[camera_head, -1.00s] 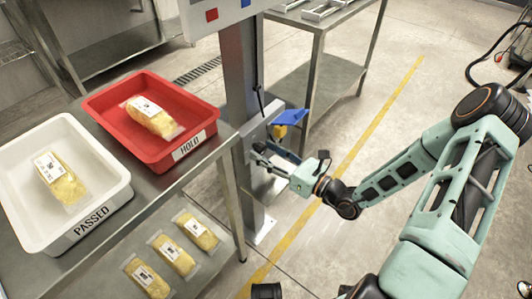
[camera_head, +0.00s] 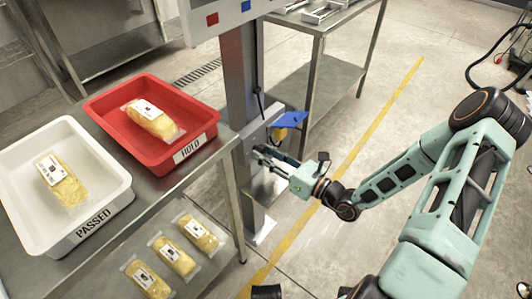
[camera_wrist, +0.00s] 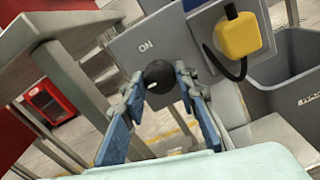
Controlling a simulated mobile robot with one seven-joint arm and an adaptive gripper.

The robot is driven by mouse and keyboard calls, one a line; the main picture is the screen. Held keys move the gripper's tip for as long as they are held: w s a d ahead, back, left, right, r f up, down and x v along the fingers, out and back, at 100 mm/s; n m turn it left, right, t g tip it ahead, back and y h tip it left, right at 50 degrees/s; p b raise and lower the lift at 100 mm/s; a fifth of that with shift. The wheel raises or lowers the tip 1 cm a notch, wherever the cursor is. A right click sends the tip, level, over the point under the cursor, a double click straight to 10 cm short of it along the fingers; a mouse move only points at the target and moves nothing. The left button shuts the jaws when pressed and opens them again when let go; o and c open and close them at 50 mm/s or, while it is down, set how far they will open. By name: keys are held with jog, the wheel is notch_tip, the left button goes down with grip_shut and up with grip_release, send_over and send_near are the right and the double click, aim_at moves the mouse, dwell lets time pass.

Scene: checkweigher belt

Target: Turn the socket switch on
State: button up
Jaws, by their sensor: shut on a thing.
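The socket switch is a round black knob (camera_wrist: 158,74) on a grey switch plate (camera_wrist: 122,50) in the wrist view. The word ON is printed above and left of the knob. A small white mark shows on the knob's lower left part. My gripper (camera_wrist: 160,84) has its two blue-padded fingers on either side of the knob and is shut on it. In the head view my gripper (camera_head: 259,153) reaches the lower part of the grey post (camera_head: 240,75), and the knob is hidden there.
A yellow plug (camera_wrist: 238,35) with a black cord sits right of the knob; a grey bin (camera_wrist: 290,85) stands beyond it. In the head view, a red HOLD tray (camera_head: 108,112) and a white PASSED tray (camera_head: 20,210) stand on a metal table at left. Open floor lies at right.

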jog(key=m+p, duration=0.3)
jog(key=shift+r+m+p, duration=0.2)
jog(key=shift+m+p, duration=0.2)
jog(key=m+p, duration=0.3)
jog(key=m, duration=0.1)
jog(key=shift+m, duration=0.3)
jog(key=m+p, duration=0.1)
jog(key=m, duration=0.3)
jog(key=shift+f+m+p, duration=0.1)
jog(key=shift+m+p, duration=0.2)
jog(key=shift+p, duration=0.1)
jog(key=shift+m+p, duration=0.5)
jog(key=shift+m, duration=1.7)
jog(key=shift+f, duration=0.1)
jog(key=o, duration=1.1)
jog(key=shift+o, duration=0.2)
